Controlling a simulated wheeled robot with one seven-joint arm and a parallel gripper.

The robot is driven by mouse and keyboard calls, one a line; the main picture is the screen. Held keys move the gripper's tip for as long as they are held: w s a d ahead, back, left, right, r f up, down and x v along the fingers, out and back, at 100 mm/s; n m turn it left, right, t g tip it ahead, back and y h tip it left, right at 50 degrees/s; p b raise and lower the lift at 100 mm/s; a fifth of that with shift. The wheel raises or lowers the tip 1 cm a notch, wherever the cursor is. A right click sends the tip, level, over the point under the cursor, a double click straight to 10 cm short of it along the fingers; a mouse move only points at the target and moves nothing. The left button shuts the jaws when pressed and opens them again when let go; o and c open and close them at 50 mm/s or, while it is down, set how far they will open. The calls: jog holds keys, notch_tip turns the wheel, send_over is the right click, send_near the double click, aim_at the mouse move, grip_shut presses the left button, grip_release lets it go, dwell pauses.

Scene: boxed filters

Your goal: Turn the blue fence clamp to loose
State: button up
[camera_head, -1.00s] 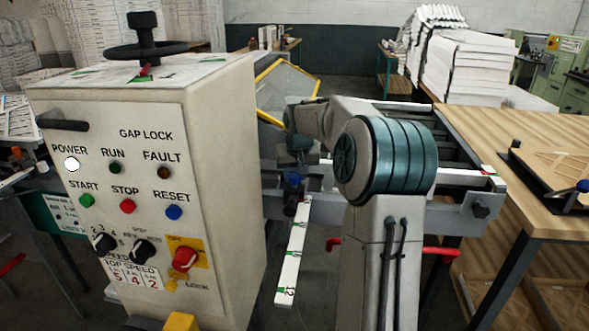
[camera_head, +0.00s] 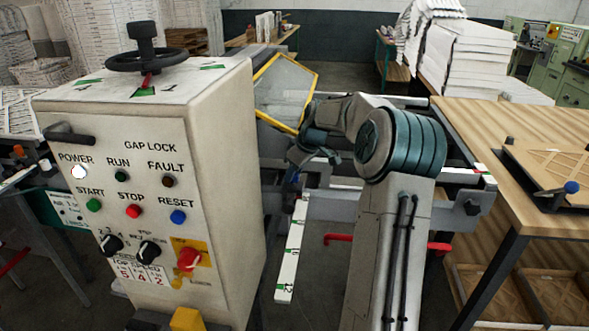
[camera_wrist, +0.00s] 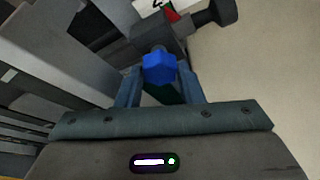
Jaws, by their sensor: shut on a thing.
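The blue fence clamp (camera_wrist: 158,67) shows in the wrist view as a faceted blue knob on a dark grey block. My gripper (camera_wrist: 160,78) has one finger on each side of it and is shut on it.
The control cabinet (camera_head: 150,190), with a handwheel (camera_head: 147,59) on top, stands close on the left. A yellow-framed guard panel (camera_head: 284,95) is behind my wrist. A wooden table (camera_head: 500,130) is on the right, and red handles (camera_head: 345,238) stick out below the machine.

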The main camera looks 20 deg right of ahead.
jog(key=shift+r+n, duration=0.1)
jog(key=shift+n, duration=0.2)
dwell(0.4)
jog(key=o, duration=1)
